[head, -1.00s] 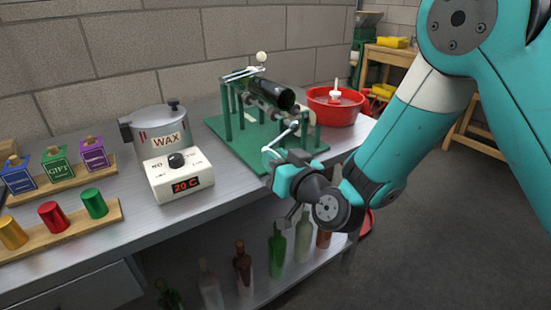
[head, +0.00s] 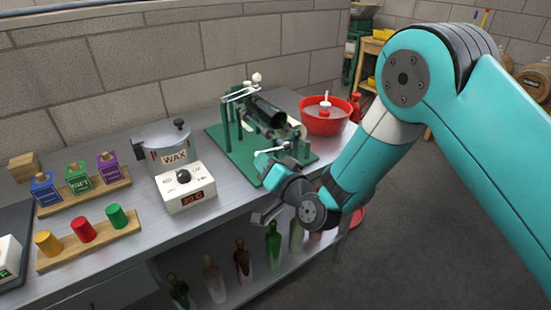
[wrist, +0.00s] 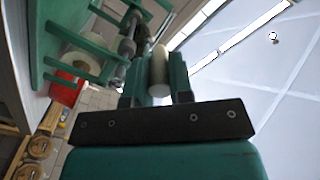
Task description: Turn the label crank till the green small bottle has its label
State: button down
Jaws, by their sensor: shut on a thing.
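The label machine is a green stand (head: 228,138) on the bench, with a dark green bottle (head: 266,112) lying on its rollers. No label shows on the bottle's visible side. The silver crank arm (head: 276,149) sticks out at the machine's front. My gripper (head: 263,162) is at the crank's outer end. In the wrist view, my gripper (wrist: 157,92) is shut on the pale crank handle (wrist: 159,68), which lies between the two fingers. The grip is partly hidden in the head view.
A red bowl (head: 324,117) stands right of the machine. A wax pot (head: 165,145) and a white heater box (head: 186,187) stand to its left. Racks with labelled blocks and coloured capsules are farther left. Several bottles stand on the shelf below, near my gripper.

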jog(key=shift+w+r+m+p, duration=0.1)
jog(key=shift+r+m+p, duration=0.5)
jog(key=shift+r+m, duration=0.35)
jog(key=shift+w+d+r+m+p, duration=0.2)
jog(key=shift+r+m+p, duration=0.35)
jog(key=shift+m, duration=0.4)
jog(key=w+d+r+m+p, duration=0.3)
jog(key=d+m, duration=0.4)
jog(key=m, duration=0.6)
jog(key=shift+w+d+r, duration=0.15)
jog(key=shift+w+r, duration=0.65)
jog(key=shift+w, duration=0.6)
jog(key=c, duration=1.1)
grip_release()
jog(key=shift+o, duration=0.4)
jog(key=shift+f, duration=0.1)
